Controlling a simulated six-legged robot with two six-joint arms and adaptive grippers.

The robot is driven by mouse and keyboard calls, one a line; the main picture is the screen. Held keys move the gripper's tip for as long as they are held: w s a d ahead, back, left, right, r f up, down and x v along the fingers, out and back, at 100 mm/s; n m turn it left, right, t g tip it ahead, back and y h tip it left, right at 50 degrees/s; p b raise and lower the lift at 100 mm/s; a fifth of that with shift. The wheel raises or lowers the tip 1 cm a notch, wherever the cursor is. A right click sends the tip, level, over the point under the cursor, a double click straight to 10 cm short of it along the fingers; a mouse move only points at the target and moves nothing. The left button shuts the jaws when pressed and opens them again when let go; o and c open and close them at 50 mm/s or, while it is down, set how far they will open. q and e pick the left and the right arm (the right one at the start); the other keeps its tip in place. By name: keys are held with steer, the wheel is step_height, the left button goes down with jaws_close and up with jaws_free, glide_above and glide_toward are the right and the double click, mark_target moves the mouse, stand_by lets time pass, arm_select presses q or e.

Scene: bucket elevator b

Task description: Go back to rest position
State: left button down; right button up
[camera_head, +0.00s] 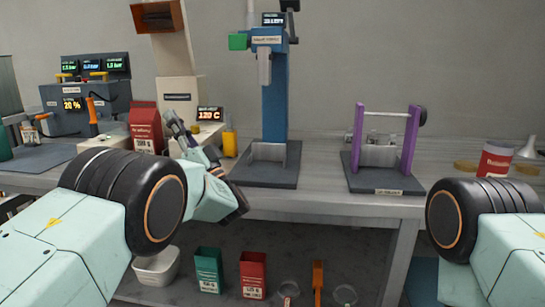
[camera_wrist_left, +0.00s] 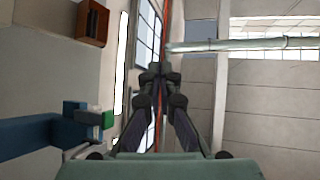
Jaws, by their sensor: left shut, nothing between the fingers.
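My left gripper (camera_head: 174,122) is raised at the table's front edge, left of the middle in the head view. Its fingers point up and are shut with nothing between them. In the left wrist view the closed fingers (camera_wrist_left: 158,82) point up toward the ceiling and windows. The gripper stands just right of a red bag (camera_head: 145,127) in the head view, in front of the beige machine (camera_head: 179,95). My right arm shows only at the lower right edge of the head view. Its gripper is out of view.
The table (camera_head: 320,201) carries a blue press (camera_head: 275,95), a purple-posted stand (camera_head: 411,140), a yellow bottle (camera_head: 229,143) and a red can (camera_head: 495,160). On the lower shelf are a white bin (camera_head: 157,267), a green box (camera_head: 208,270) and a red box (camera_head: 253,274).

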arm_select(q)
steer(key=a+f+m+t+h+p, duration=0.3)
steer(key=f+m+h, duration=0.8)
steer(key=f+h, duration=1)
steer(key=s+f+g+y, duration=0.1)
steer(key=s+f, duration=0.2)
steer(key=f, duration=0.4)
steer(key=s+f+g+y, duration=0.1)
steer(key=s+f+g, duration=0.15)
steer(key=f, duration=0.35)
steer(key=s+f+n+g+h+p, duration=0.1)
steer(key=s+f+g, duration=0.2)
steer(key=s+f, duration=0.45)
steer(key=s+f+n+g+h+p, duration=0.1)
steer(key=s+f+g, duration=0.25)
steer(key=s, duration=0.75)
steer(key=s+d+n+g+h, duration=0.1)
steer(key=s+g, duration=0.6)
steer(key=s, duration=1.9)
steer(key=shift+d+n+g+h+p, duration=0.3)
steer(key=shift+d+n+h+p, duration=0.15)
steer(key=shift+n+h, duration=0.35)
